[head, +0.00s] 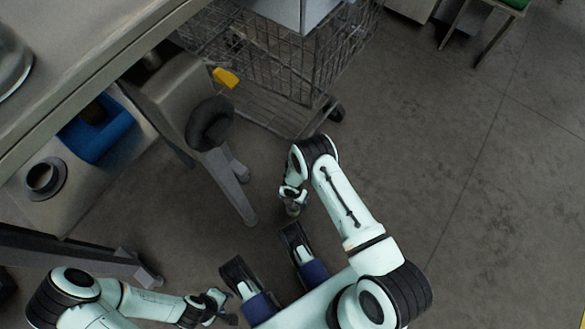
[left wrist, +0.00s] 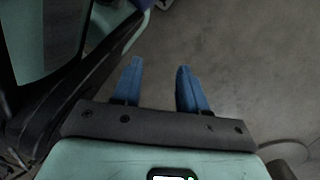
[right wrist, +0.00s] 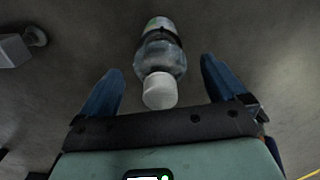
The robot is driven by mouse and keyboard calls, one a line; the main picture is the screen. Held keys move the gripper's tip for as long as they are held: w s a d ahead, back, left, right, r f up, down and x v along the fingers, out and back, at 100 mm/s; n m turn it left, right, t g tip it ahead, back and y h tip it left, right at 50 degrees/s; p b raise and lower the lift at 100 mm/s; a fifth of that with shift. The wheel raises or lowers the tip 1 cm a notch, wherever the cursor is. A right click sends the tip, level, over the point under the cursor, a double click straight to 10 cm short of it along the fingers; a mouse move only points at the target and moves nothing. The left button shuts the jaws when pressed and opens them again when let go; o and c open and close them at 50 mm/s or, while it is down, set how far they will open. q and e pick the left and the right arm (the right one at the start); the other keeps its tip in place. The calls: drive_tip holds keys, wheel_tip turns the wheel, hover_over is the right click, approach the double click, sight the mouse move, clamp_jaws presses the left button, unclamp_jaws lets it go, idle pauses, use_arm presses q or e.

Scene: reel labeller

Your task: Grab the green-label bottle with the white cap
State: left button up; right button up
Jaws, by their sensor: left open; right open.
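A clear bottle (right wrist: 161,60) with a white cap (right wrist: 160,91) is in the right wrist view, its cap toward my right gripper's palm. A band of green label (right wrist: 159,23) shows at its far end. My right gripper (right wrist: 162,66) is open, with one blue finger on each side of the bottle and a visible gap to both. In the head view the right gripper (head: 291,197) hangs in front of my base, and the bottle is mostly hidden there. My left gripper (head: 226,308) is open and empty at the lower left; its fingers show in the left wrist view (left wrist: 160,70).
A wire cart (head: 285,60) with a yellow item (head: 226,77) stands ahead. A grey counter (head: 85,60) and a machine with a blue part (head: 98,128) are at the left. A grey leg (head: 228,187) stands near the right gripper. Floor (head: 480,190) at right is clear.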

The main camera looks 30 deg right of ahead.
drive_tip(key=shift+f, duration=0.75)
clamp_jaws()
use_arm(q)
drive_tip(key=shift+s+f, duration=0.25)
drive_tip(key=shift+s, duration=0.25)
use_arm(e)
drive_tip(key=shift+r, duration=0.15)
